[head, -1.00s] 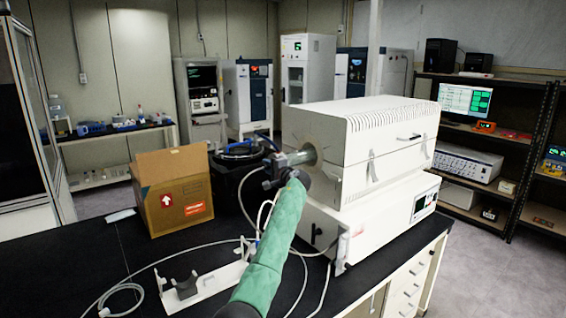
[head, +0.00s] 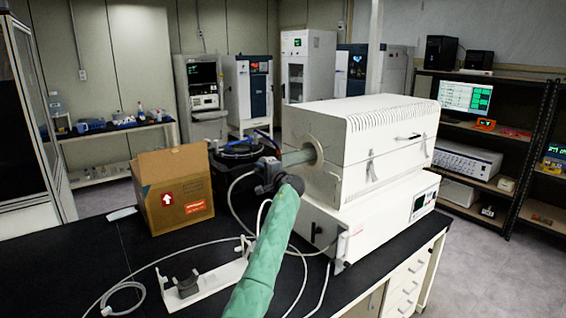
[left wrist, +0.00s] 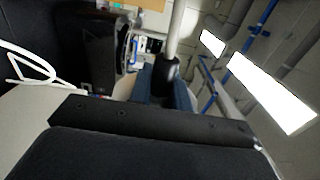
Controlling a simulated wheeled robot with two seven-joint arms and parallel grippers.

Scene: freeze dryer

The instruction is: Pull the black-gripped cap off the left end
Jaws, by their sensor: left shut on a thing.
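The white tube furnace (head: 362,140) stands on the black bench. A pale grey tube (head: 298,157) sticks out of its left end through a round collar (head: 313,152). My left gripper (head: 266,174), on the green-sleeved arm, is at the outer end of this tube and shut on the black-gripped cap. In the left wrist view, the tube (left wrist: 176,28) runs down to a dark cylindrical piece, the black-gripped cap (left wrist: 167,70), just beyond my gripper body. The gripper hides most of the cap, and I cannot tell whether cap and tube still touch. My right gripper is out of view.
A cardboard box (head: 172,190) stands left of the gripper. A white stand with a dark cradle (head: 188,284) and loose pale tubing (head: 118,300) lie on the bench in front.

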